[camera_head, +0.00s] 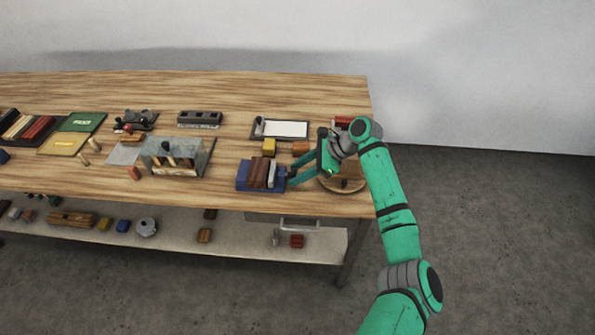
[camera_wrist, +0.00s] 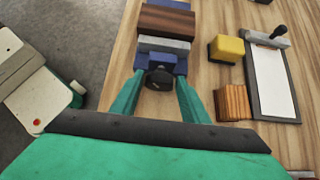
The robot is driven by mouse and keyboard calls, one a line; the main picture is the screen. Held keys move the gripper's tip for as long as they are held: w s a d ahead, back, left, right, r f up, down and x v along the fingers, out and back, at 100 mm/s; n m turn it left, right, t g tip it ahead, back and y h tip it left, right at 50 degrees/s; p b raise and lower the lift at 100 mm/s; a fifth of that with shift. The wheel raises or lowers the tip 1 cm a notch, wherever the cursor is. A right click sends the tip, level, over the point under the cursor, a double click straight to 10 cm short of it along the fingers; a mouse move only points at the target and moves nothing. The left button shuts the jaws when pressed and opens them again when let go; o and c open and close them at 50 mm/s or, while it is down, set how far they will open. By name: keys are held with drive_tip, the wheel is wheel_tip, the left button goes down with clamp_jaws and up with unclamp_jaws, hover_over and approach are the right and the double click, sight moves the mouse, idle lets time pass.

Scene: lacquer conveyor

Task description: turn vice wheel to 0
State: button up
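The vice (camera_head: 262,174) is a blue block with brown and grey jaw pieces near the front right of the bench. It also shows at the top of the wrist view (camera_wrist: 168,20). Its dark round wheel (camera_wrist: 160,80) faces my gripper. My gripper (camera_head: 290,176) reaches in from the right, level with the wheel. In the wrist view its green fingers (camera_wrist: 160,78) stand apart, one on each side of the wheel. A narrow gap seems to show beside the wheel, but any light contact is unclear. I cannot read a number on the wheel.
A yellow block (camera_head: 269,147), an orange-brown wooden block (camera_wrist: 233,102) and a white-topped board (camera_wrist: 274,83) lie close to the vice. A glass-sided box (camera_head: 176,157) stands to its left. A round wooden piece (camera_head: 345,184) sits under my arm near the bench's right edge.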

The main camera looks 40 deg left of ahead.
drive_tip(key=c, duration=0.6)
drive_tip(key=shift+o, duration=0.2)
drive_tip(key=shift+s+d+f+n+t+y, duration=0.2)
drive_tip(key=shift+n+t+y, duration=0.2)
drive_tip(key=shift+t, duration=0.2)
drive_tip(key=shift+s+f+n+t+y, duration=0.1)
drive_tip(key=shift+s+n+t+y, duration=0.1)
drive_tip(key=shift+n+t+y, duration=0.35)
drive_tip(key=shift+s+n+t+y, duration=0.15)
drive_tip(key=shift+n+t+y, duration=0.2)
drive_tip(key=shift+t, duration=0.3)
drive_tip(key=o, duration=1)
drive_tip(key=shift+o, duration=0.2)
